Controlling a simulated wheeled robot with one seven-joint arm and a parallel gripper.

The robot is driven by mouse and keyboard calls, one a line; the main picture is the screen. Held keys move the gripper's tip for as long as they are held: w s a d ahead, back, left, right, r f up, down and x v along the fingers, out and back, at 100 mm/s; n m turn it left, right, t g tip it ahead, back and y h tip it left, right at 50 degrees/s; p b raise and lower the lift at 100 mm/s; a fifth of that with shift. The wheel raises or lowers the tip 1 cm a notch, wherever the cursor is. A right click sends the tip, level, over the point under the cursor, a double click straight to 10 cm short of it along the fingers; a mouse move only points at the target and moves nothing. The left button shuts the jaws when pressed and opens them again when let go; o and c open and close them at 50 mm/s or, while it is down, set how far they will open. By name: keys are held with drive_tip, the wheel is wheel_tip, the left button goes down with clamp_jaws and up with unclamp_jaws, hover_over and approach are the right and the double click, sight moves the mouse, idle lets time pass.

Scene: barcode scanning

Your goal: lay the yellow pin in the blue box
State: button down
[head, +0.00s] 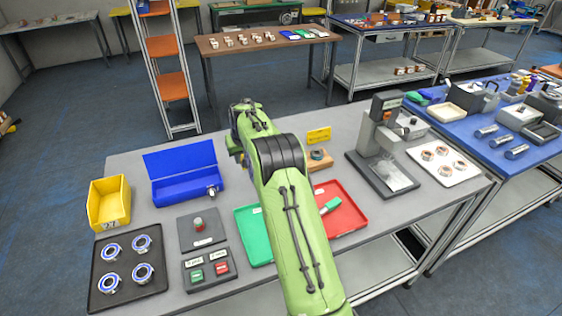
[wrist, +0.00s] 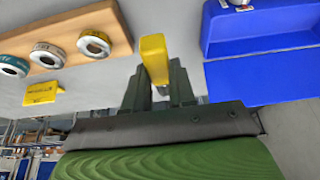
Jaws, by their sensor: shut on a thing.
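The yellow pin (wrist: 154,60) is clamped between the two fingers of my gripper (wrist: 160,85) in the wrist view, its end sticking out past the fingertips. The blue box (head: 188,188) stands open at the back left of the grey table in the head view, with its lid raised behind. In the wrist view the blue box (wrist: 262,45) is to the right of the pin and apart from it. A small silver thing (wrist: 238,4) shows at its upper edge there. In the head view my green arm hides the fingers and the pin.
A wooden block (wrist: 62,35) with three rings and a yellow label (wrist: 42,90) is left of the pin. In the head view a yellow bin (head: 108,205) stands left of the box. Green (head: 252,245) and red (head: 345,212) trays lie beside my arm.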

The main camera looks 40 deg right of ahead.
sight(245, 182)
wheel_tip(245, 182, down, 10)
drive_tip(key=shift+r+b, duration=0.15)
drive_tip(key=shift+b, duration=0.2)
drive_tip(key=c, duration=0.9)
unclamp_jaws()
drive_tip(key=shift+c, duration=0.2)
